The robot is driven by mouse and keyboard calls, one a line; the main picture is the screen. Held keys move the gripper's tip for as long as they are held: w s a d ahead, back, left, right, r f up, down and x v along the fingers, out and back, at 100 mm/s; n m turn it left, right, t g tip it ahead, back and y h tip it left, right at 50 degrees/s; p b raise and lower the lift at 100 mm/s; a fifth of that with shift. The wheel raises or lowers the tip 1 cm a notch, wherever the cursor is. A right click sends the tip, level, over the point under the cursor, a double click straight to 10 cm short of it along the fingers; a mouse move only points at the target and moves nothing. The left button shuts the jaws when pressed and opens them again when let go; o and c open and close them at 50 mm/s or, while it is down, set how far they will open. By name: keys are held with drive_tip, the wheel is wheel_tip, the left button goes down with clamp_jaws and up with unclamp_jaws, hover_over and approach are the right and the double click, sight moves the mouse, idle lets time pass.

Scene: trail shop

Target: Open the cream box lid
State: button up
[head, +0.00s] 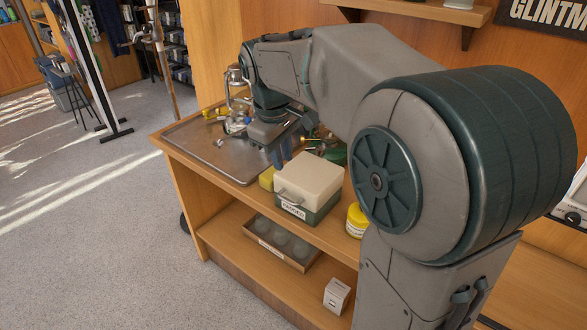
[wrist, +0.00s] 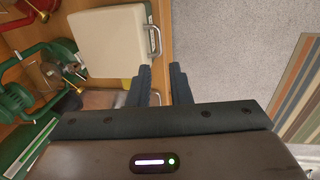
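The cream box (head: 308,186) stands on the wooden counter, with a cream lid over a dark green base. The lid is shut. A metal handle (head: 289,196) and a white label are on its front. In the wrist view the lid (wrist: 113,40) is at the upper left, with its handle (wrist: 155,42) on the right side. My gripper (head: 283,158) is behind and left of the box in the head view, above the counter. In the wrist view my gripper's fingers (wrist: 161,82) are apart with nothing between them, short of the handle.
A metal tray (head: 205,156) lies on the counter's left part. A yellow block (head: 267,178) is beside the box, and a yellow jar (head: 356,221) stands at its right. Green and brass gear (wrist: 20,98) is left of my gripper in the wrist view. Open floor lies in front of the counter.

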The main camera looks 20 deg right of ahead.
drive_tip(key=s+m+p, duration=0.1)
drive_tip(key=s+m, duration=0.1)
drive_tip(key=s, duration=0.4)
drive_tip(key=shift+d+r+t+y, duration=0.25)
drive_tip(key=shift+d+t+y, duration=0.05)
drive_tip(key=shift+d, duration=0.1)
drive_tip(key=shift+s, duration=0.15)
